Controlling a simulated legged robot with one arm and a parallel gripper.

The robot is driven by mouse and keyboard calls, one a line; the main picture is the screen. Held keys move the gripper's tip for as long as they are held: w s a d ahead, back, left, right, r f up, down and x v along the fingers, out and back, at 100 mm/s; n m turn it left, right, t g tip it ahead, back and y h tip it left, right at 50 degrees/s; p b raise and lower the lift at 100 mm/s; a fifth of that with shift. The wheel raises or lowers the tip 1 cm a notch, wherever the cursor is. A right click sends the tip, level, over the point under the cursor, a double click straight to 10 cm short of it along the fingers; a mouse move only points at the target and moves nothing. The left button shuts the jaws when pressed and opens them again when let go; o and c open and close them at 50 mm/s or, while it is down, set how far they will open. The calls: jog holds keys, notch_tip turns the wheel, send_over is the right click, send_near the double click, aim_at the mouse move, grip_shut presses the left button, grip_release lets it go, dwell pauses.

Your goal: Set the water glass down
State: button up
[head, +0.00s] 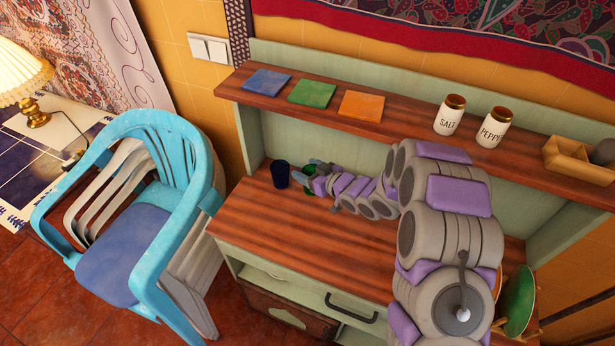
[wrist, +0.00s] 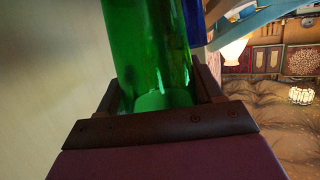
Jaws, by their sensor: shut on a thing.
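My gripper (head: 313,172) is at the left end of the wooden counter, below the shelf. It is shut on a green see-through glass (wrist: 150,45), which fills the middle of the wrist view between the two dark jaws. In the head view only a small part of the green glass (head: 311,167) shows, as my gripper and arm cover the rest. I cannot tell whether its base touches the counter. A dark blue cup (head: 280,174) stands upright on the counter just left of my gripper. A blue strip of it shows behind the glass in the wrist view (wrist: 194,22).
The counter (head: 262,215) is bare in front of the cup and my arm. The shelf above holds blue (head: 267,82), green (head: 312,93) and orange (head: 361,106) squares, salt (head: 449,115) and pepper (head: 494,128) shakers. Stacked chairs (head: 150,215) stand left.

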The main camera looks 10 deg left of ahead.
aim_at(309, 175)
jog(key=shift+w+d+r, duration=0.1)
jog(key=shift+w+d, duration=0.1)
jog(key=shift+d, duration=0.2)
jog(key=f, duration=0.1)
jog(key=d+f+b, duration=0.1)
jog(key=f, duration=0.1)
jog(key=shift+w+d, duration=0.1)
jog(key=shift+w, duration=0.1)
jog(key=shift+a+f, duration=0.25)
jog(key=shift+a, duration=0.4)
jog(key=o, duration=0.8)
jog(key=shift+a, duration=0.25)
jog(key=o, duration=0.3)
jog(key=shift+d, duration=0.45)
jog(key=shift+d+r, duration=0.15)
jog(key=shift+d, duration=0.2)
jog(key=shift+s, duration=0.1)
